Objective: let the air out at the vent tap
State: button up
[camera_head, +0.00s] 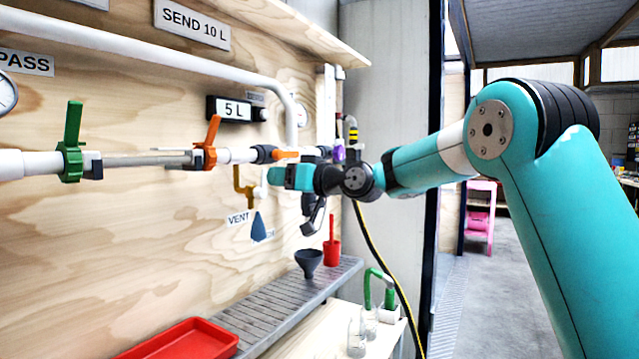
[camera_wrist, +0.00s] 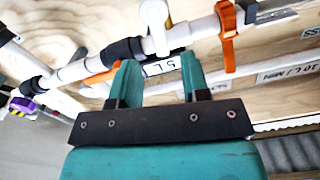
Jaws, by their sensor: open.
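The VENT label (camera_head: 238,218) is on the plywood wall. Just above it a yellow-brass fitting (camera_head: 243,186) hangs below the white pipe run, with a small white piece at its right. An orange lever (camera_head: 285,154) lies along the pipe above my gripper (camera_head: 276,178), which partly covers this area. In the wrist view my gripper (camera_wrist: 159,80) is open and its two teal fingers have nothing clearly between them. A white branch (camera_wrist: 155,22) of the pipe stands beyond the fingertips. I cannot tell whether either finger touches anything.
A green lever (camera_head: 73,140) and an upright orange lever (camera_head: 211,143) are on the pipe at left. A grey slatted shelf (camera_head: 270,309) below holds a dark funnel (camera_head: 308,262) and a red cup (camera_head: 331,252). A red tray (camera_head: 190,340) lies at front. Floor at right is open.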

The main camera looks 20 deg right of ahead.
jog(key=v, duration=1)
jog(key=s+a+f+n+g+h, duration=0.1)
jog(key=s+a+f+g+h, duration=0.1)
jog(key=s+a+f+g, duration=0.95)
jog(key=s+f+g+h, duration=0.1)
jog(key=s+f, duration=0.2)
jog(key=s, duration=0.5)
jog(key=s+f+n+g+h, duration=0.1)
jog(key=s+f+h, duration=0.15)
jog(key=s, duration=0.55)
jog(key=s+f+g+h, duration=0.1)
jog(key=s+f, duration=0.3)
jog(key=s, duration=0.4)
notch_tip(320, 180, up, 27)
jog(key=p, duration=2.7)
jog(key=shift+w+a+r, duration=0.15)
jog(key=shift+w+a, duration=0.05)
jog(key=shift+a, duration=0.05)
